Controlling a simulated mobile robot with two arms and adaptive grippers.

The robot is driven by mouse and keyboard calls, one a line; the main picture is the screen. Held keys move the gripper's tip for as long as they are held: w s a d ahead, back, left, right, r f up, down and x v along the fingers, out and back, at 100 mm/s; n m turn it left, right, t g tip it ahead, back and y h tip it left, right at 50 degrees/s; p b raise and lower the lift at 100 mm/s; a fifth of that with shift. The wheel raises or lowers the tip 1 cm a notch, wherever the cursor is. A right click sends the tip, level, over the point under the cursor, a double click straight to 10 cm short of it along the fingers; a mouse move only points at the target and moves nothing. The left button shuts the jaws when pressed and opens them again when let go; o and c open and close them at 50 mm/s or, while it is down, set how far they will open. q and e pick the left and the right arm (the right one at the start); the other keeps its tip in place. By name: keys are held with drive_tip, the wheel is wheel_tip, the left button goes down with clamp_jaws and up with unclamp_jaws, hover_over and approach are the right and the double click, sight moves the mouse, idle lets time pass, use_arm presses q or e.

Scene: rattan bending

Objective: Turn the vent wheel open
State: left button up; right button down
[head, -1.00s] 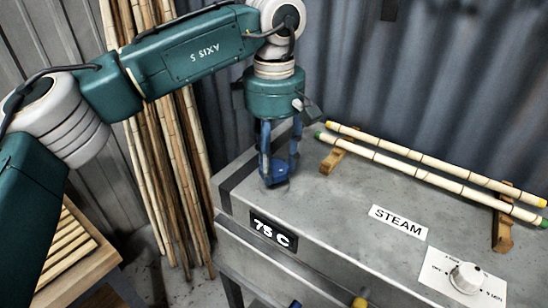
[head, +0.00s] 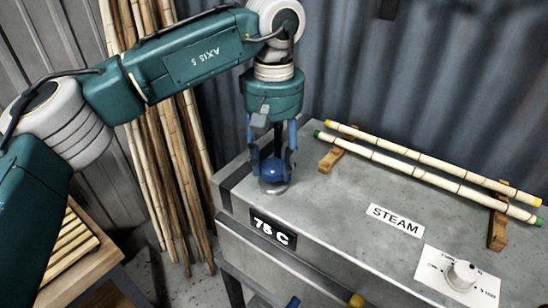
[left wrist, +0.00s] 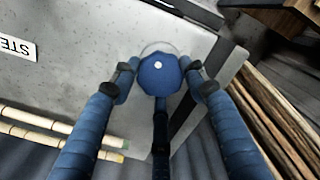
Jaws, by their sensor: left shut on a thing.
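The vent wheel (head: 271,170) is a small blue round knob on top of the grey steam box (head: 340,215), near its left end. A pale disc shows under it. My left gripper (head: 272,165) points straight down with its blue fingers around the wheel. My right gripper is not in view.
Two bamboo poles (head: 430,170) lie on wooden rests at the back of the box. A STEAM label (head: 395,220), a 75 C display (head: 272,230) and a white dial (head: 462,274) are on the box. Tall canes (head: 170,170) stand behind left; a slatted wooden table (head: 75,255) is at lower left.

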sight(273, 166)
use_arm(q)
drive_tip(key=m, duration=0.4)
idle(0.5)
drive_tip(key=o, duration=1.1)
drive_tip(key=shift+r, duration=0.1)
wheel_tip(273, 166, up, 12)
drive_tip(key=shift+f, duration=0.1)
drive_tip(key=shift+a, duration=0.1)
